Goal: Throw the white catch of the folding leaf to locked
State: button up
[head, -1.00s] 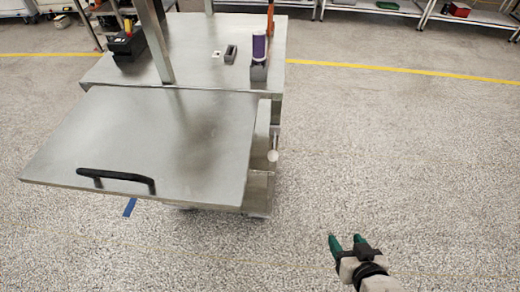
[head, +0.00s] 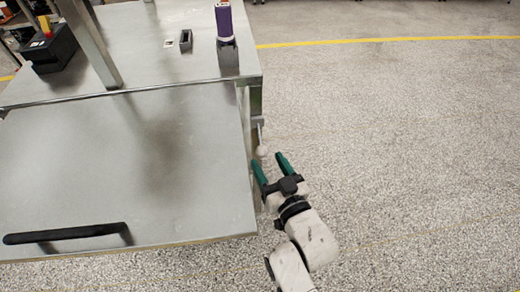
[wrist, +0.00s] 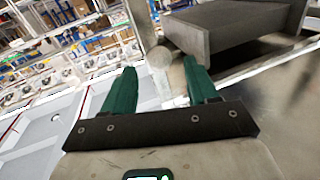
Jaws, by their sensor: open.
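The folding leaf (head: 130,165) is a flat grey metal panel, raised level with the bench top, with a black handle (head: 68,233) near its front edge. The white catch (head: 261,150) is a small round knob on a thin stem at the leaf's right side, near the hinge line. It also shows in the wrist view (wrist: 160,57), just beyond and between my fingertips. My gripper (head: 271,164) has green fingers, open and empty, just in front of the catch in the head view. I cannot tell whether the fingers touch it.
A metal post (head: 90,45) rises there. The floor on the right is clear.

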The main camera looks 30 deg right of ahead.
aim_at(265, 157)
jog(key=shift+w+d, duration=0.15)
jog(key=shift+w, duration=2.2)
grip_shut()
